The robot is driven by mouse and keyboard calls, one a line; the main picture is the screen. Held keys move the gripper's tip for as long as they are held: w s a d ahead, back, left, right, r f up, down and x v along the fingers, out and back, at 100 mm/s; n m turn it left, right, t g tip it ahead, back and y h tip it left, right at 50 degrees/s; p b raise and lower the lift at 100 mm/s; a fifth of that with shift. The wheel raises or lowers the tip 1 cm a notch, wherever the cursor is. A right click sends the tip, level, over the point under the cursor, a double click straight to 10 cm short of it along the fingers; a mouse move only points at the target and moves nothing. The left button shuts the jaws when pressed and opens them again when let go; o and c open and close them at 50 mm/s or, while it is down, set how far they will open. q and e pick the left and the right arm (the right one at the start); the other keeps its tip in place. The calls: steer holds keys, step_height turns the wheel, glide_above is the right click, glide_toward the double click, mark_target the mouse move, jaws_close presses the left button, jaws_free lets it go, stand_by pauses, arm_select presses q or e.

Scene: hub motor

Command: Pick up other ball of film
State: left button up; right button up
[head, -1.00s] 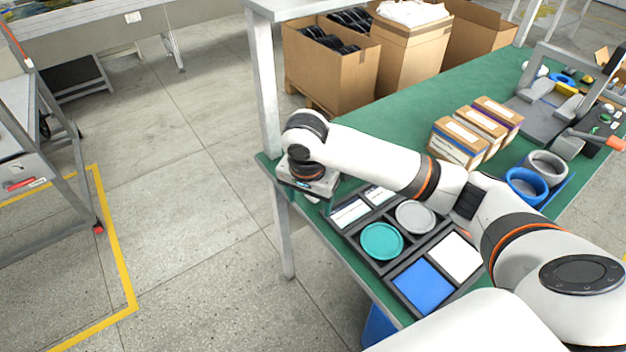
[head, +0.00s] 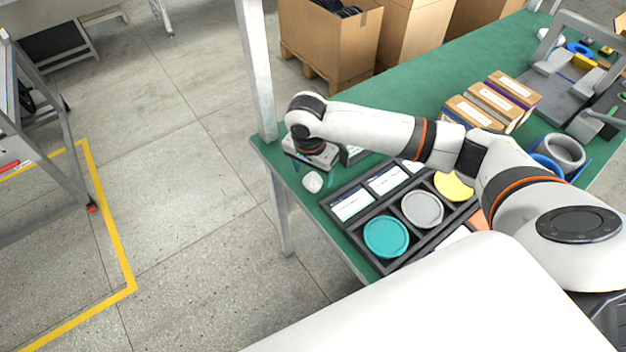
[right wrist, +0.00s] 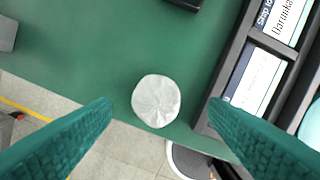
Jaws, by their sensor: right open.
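A small whitish crumpled ball of film (head: 312,181) lies on the green table near its left front corner, left of the black tray. In the right wrist view the ball (right wrist: 156,101) sits on the green surface close to the table edge. My right gripper (right wrist: 165,125) is open, with one teal textured finger on each side of the picture and the ball in the gap between them, further off and not touched. In the head view the right gripper is mostly hidden below its wrist, just above and behind the ball. My left gripper is not in view.
A black compartment tray (head: 372,252) with labelled cards and teal, grey and yellow round lids stands right of the ball. Boxes (head: 490,100) stand farther back on the green table (head: 420,97). A metal table post (head: 256,70) rises at the corner.

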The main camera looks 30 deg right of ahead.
mark_target(312, 177)
steer(key=f, duration=0.3)
steer(key=shift+w+f, duration=0.2)
steer(key=shift+f, duration=0.15)
steer(key=shift+d+f, duration=0.1)
steer(key=shift+f, duration=0.1)
steer(key=shift+c, duration=0.6)
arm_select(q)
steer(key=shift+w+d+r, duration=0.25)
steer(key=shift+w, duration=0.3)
arm_select(e)
steer(key=c, duration=0.9)
steer(key=shift+c, duration=0.2)
